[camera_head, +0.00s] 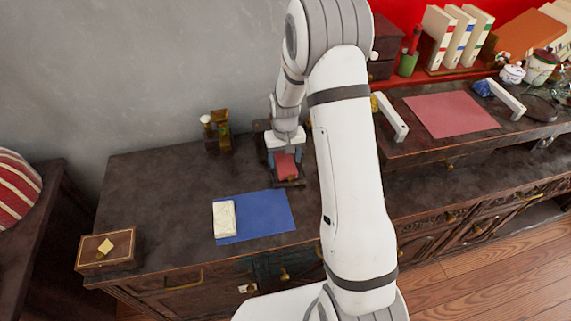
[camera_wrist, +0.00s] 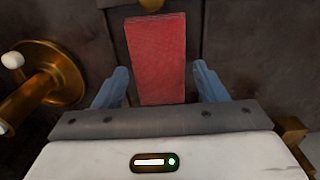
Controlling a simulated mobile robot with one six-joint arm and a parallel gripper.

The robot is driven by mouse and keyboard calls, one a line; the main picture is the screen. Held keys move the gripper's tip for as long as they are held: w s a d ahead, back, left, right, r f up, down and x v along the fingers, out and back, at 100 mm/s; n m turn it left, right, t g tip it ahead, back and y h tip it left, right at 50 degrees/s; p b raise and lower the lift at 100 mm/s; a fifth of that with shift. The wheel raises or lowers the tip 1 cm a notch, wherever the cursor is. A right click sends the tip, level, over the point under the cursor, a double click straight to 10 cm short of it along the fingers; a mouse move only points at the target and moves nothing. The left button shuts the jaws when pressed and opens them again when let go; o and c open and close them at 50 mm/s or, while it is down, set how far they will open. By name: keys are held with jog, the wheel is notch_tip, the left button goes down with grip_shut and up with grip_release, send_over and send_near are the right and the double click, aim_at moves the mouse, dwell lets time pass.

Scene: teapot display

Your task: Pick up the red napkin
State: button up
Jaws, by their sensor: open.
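The red napkin (camera_head: 286,166) shows in the head view as a small folded red rectangle on the dark cabinet top, partly covered by my gripper. It also shows upright in the frame in the wrist view (camera_wrist: 157,60), lying on a dark wooden piece (camera_wrist: 200,35). My gripper (camera_head: 284,158) is over the napkin. In the wrist view its two blue fingers (camera_wrist: 160,85) are apart, one on each side of the napkin's near end, with gaps between. I cannot tell how high the fingers are above it.
A blue cloth (camera_head: 265,215) with a cream folded cloth (camera_head: 224,219) lies in front of my gripper. A brass object (camera_wrist: 45,75) stands close to the left finger. A wooden box (camera_head: 106,250) sits at the cabinet's left corner. The cabinet top's left part is clear.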

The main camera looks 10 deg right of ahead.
jog(key=shift+f, duration=0.55)
jog(key=c, duration=0.7)
jog(key=shift+c, duration=0.3)
jog(key=shift+r, duration=0.15)
